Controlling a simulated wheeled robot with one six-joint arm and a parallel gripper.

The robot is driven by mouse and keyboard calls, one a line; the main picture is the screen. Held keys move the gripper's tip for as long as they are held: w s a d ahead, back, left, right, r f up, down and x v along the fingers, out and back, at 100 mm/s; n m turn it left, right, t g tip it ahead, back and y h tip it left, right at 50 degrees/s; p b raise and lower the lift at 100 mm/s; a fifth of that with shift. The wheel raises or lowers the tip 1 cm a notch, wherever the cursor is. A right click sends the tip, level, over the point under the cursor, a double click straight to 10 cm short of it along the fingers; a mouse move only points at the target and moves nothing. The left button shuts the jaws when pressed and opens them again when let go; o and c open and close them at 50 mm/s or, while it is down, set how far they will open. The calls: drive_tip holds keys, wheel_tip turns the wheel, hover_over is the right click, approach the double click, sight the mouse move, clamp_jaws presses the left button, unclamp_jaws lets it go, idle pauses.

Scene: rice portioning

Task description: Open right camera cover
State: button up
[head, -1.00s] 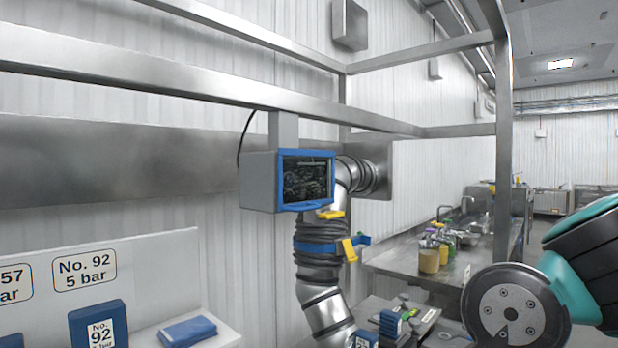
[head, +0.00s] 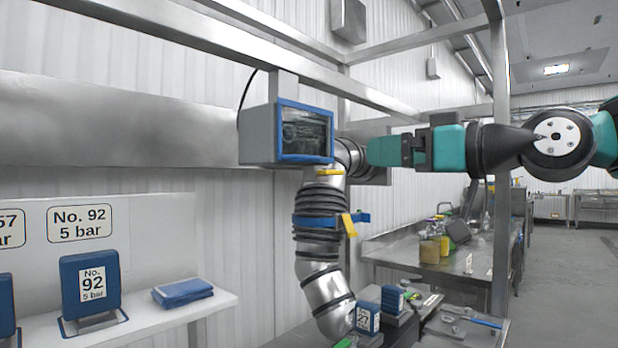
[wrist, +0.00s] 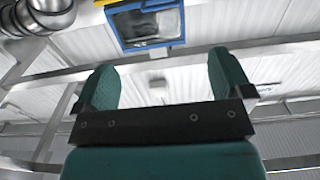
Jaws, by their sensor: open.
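A grey camera box (head: 258,134) hangs from the frame, with a blue-rimmed cover (head: 306,102) around a dark glass front. The cover looks flush against the box. A yellow tab (head: 330,171) shows near its lower edge. In the wrist view the blue-rimmed cover (wrist: 154,44) appears at the top, beyond the fingers, with yellow above it. My gripper (head: 372,151) is just right of the box in the head view, with teal fingers seen side-on. In the wrist view the gripper (wrist: 162,78) has its two fingers wide apart with nothing between them. Contact with the cover is not visible.
A steel pipe with a blue clamp (head: 315,220) and yellow lever (head: 349,225) runs below the box. Steel frame bars (head: 500,150) surround the area. A bench (head: 395,246) stands behind.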

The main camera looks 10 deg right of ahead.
sight(311, 157)
drive_tip(key=p+x, duration=0.6)
drive_tip(key=x, duration=1.1)
drive_tip(key=shift+w, duration=0.1)
